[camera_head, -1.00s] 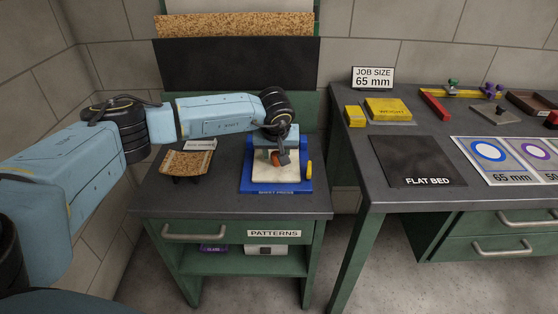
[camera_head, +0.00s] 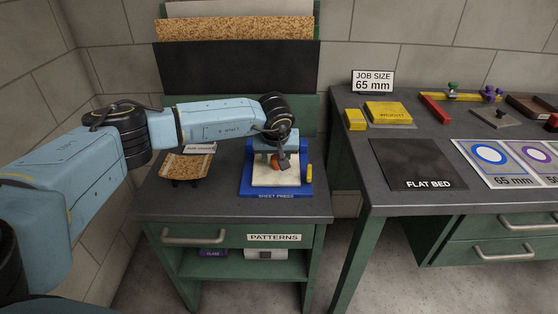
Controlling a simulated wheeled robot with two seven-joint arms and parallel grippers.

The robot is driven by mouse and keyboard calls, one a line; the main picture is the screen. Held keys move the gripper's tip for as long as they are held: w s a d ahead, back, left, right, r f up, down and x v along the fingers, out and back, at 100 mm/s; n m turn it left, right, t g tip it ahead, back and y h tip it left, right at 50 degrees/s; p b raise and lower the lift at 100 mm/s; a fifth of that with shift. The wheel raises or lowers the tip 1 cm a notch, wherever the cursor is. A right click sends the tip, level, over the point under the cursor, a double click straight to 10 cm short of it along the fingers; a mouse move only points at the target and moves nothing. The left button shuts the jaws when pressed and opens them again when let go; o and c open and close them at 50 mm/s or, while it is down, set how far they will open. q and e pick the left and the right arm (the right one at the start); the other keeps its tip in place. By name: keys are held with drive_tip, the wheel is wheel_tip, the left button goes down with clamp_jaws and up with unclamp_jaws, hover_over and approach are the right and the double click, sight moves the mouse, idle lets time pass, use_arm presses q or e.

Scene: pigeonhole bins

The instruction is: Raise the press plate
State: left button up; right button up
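The sheet press (camera_head: 247,182) stands on the left bench, with a blue base and a light plate (camera_head: 276,178) over its middle. An orange-red knob (camera_head: 275,162) shows above the plate, partly covered by my gripper. My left gripper (camera_head: 282,164) reaches down over the press, right at the knob. Its fingers are small and dark here, and I cannot tell whether they are closed on the knob or just beside it. I cannot make out a clear gap under the plate. My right gripper is out of view.
A curved cork-topped stand (camera_head: 187,166) sits left of the press. A narrow yellow piece (camera_head: 309,173) is at the press's right edge. A dark upright panel (camera_head: 237,65) rises behind. The right bench holds yellow weights (camera_head: 388,112) and a black flat bed (camera_head: 417,165).

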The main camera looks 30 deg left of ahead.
use_arm(q)
drive_tip(key=shift+r, duration=0.1)
drive_tip(key=p+v, duration=0.5)
drive_tip(key=shift+s+d+r, duration=0.1)
drive_tip(key=shift+s+r, duration=0.05)
drive_tip(key=shift+r, duration=0.2)
drive_tip(key=p+v, duration=0.2)
drive_tip(key=v, duration=1.1)
drive_tip(key=shift+r+p, duration=0.2)
drive_tip(key=shift+p, duration=0.1)
drive_tip(key=shift+s, duration=0.1)
